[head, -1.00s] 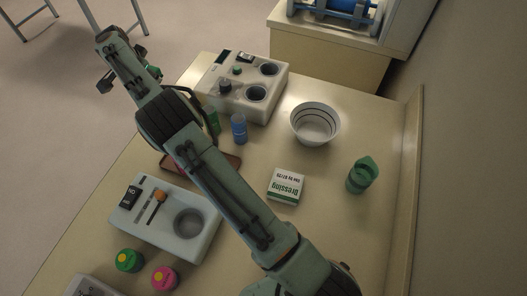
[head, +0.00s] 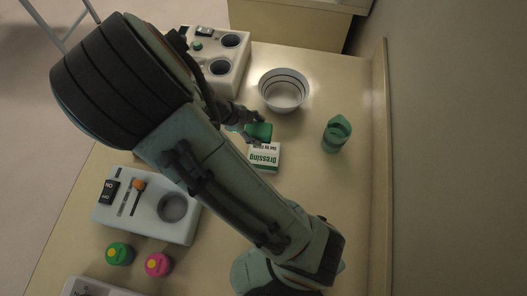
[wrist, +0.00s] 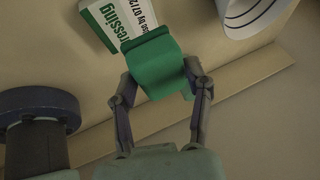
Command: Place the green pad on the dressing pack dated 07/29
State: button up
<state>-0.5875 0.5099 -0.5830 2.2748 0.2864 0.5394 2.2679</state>
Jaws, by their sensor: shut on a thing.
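My gripper (wrist: 158,72) is shut on the green pad (wrist: 157,80), a block with one finger on either side of it in the wrist view. In the head view the green pad (head: 261,130) shows at my gripper (head: 252,127), just beyond the dressing pack (head: 264,157). The dressing pack is a white and green box lying on the table. In the wrist view the dressing pack (wrist: 112,20) is partly behind the pad; its date reads "07/2" and the last digit is cut off. I cannot tell whether pad and pack touch.
A white striped bowl (head: 284,92) stands beyond the pack, and a green bottle (head: 336,134) stands to its right. A grey device with round wells (head: 226,50) is at the back left.

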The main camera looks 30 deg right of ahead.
aim_at(269, 153)
jog(key=shift+s+d+f, duration=0.25)
jog(key=shift+s+f, duration=0.55)
jog(key=shift+f, duration=3.25)
jog(key=o, duration=0.9)
jog(key=shift+f, duration=0.1)
jog(key=shift+o, duration=0.2)
jog(key=v, duration=1.1)
jog(key=s+a+r+n+y, duration=0.2)
jog(key=s+r+n, duration=0.3)
jog(key=n, duration=0.9)
jog(key=s+a+r+n+y, duration=0.3)
jog(key=s+r+n, duration=0.3)
jog(key=n, duration=0.8)
jog(key=s+y, duration=0.1)
jog(key=s, duration=0.1)
jog(key=shift+s+a+r+t+y, duration=0.2)
jog(key=shift+s+r+t+y, duration=0.05)
jog(key=shift+s+t+y, duration=0.15)
